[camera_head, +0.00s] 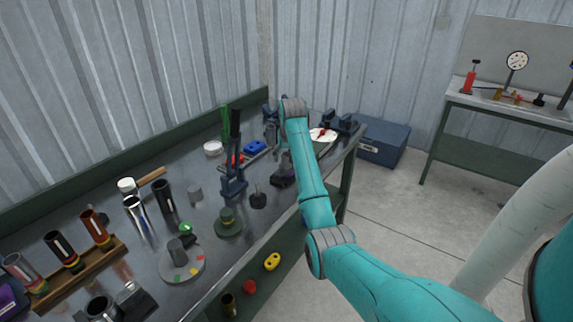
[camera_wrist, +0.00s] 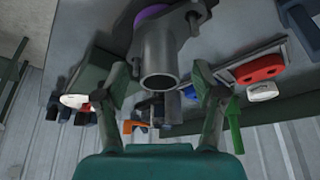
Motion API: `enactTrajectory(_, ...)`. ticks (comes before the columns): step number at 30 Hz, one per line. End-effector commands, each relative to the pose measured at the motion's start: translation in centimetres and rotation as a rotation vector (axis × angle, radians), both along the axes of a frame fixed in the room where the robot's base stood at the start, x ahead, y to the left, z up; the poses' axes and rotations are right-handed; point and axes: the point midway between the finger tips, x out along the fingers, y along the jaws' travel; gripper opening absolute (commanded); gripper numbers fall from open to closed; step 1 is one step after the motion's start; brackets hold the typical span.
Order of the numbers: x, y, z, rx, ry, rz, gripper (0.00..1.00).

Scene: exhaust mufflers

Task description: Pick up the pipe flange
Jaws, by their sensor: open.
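A short grey metal pipe piece (camera_wrist: 157,58), which looks like the pipe flange, is in the middle of the wrist view with its round open end facing the camera. My gripper (camera_wrist: 160,76) is open, with one finger on each side of this pipe end. I cannot tell whether either finger touches it. In the head view my arm reaches over the far part of the workbench (camera_head: 215,285), and the arm hides most of the gripper and the space below it.
A tall dark blue tool (camera_head: 234,165) stands left of my arm. A dark object (camera_head: 284,172) lies close by the arm, and a blue part (camera_head: 255,147) lies beyond the tool. In the wrist view a red part (camera_wrist: 260,68) is right of my fingers. The bench is cluttered.

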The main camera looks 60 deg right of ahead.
Motion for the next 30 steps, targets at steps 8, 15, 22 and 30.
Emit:
enactTrajectory(8, 0.6, -0.6, -2.0, 0.0, 0.0, 0.0, 0.69)
enactTrajectory(15, 0.6, -0.6, -2.0, -0.001, -0.001, 0.0, 0.54)
enactTrajectory(22, 0.6, -0.6, -2.0, 0.0, 0.0, 0.0, 0.0)
enactTrajectory(30, 0.6, -0.6, -1.8, -0.001, -0.001, 0.0, 0.0)
